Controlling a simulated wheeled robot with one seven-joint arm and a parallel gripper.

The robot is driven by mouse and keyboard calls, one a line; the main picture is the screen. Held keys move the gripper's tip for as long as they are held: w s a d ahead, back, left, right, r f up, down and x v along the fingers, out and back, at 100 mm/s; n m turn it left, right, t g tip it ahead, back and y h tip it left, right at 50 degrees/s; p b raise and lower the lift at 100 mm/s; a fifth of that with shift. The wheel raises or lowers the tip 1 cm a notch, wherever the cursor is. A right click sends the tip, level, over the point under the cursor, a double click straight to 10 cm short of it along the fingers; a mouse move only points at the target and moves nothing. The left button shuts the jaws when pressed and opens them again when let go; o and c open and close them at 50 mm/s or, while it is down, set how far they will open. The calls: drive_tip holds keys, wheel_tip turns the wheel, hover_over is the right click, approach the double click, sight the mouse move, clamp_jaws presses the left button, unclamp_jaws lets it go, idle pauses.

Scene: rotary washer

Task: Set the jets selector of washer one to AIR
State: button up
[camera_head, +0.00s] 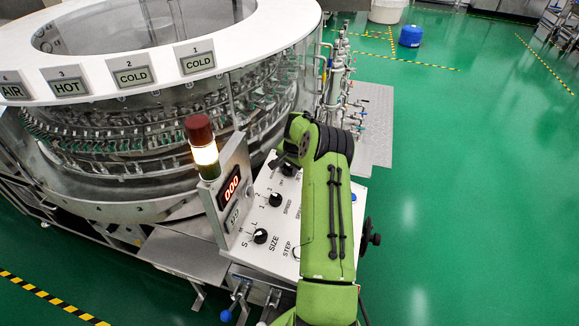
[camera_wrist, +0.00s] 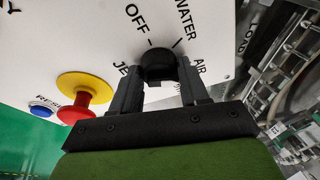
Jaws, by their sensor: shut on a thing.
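The jets selector is a round black knob (camera_wrist: 158,64) on the white control panel, shown in the wrist view. The labels OFF, WATER and AIR are printed around it, and the partly covered label JETS is beside it. My gripper (camera_wrist: 159,82) is shut on the knob, with one dark finger on each side. I cannot tell the knob's pointer direction. In the head view, my green arm reaches over the white control panel (camera_head: 262,250) and hides the jets selector.
A red button on a yellow base (camera_wrist: 82,90) and a blue reset button (camera_wrist: 43,107) sit left of the knob. The head view shows a size knob (camera_head: 260,236), a speed knob (camera_head: 275,199), a lit signal tower (camera_head: 205,155) and the round washer (camera_head: 130,125).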

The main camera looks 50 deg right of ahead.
drive_tip(key=shift+m, duration=0.6)
drive_tip(key=shift+g, duration=0.3)
drive_tip(key=o, duration=1)
drive_tip(key=p+v, duration=0.1)
drive_tip(key=v, duration=1.4)
drive_tip(key=shift+s+r+p, duration=0.25)
drive_tip(key=shift+r+p, duration=0.05)
drive_tip(key=shift+r, duration=0.05)
